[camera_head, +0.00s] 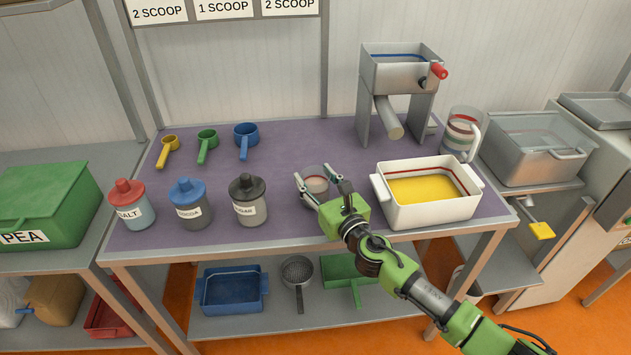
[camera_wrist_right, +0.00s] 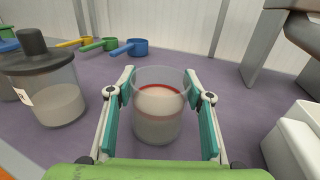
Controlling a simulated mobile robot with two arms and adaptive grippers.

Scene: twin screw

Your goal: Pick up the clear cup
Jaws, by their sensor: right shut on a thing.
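The clear cup (camera_head: 315,180) stands on the purple mat in the head view, with a red line near its rim and pale contents. In the right wrist view the cup (camera_wrist_right: 158,108) sits upright between the two fingers. My right gripper (camera_head: 320,184) is shut on it, with a finger on each side; the fingers also show in the right wrist view (camera_wrist_right: 160,115). Whether the cup's base touches the mat is hard to tell. My left gripper is not in view.
A white tub (camera_head: 376,205) with yellow contents stands close to the right. Black-lidded (camera_head: 248,202), blue-lidded (camera_head: 189,205) and red-lidded (camera_head: 131,205) jars stand to the left. A metal machine (camera_head: 400,75) and a clear jug (camera_head: 462,135) are behind. Scoops (camera_head: 246,135) lie at the back left.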

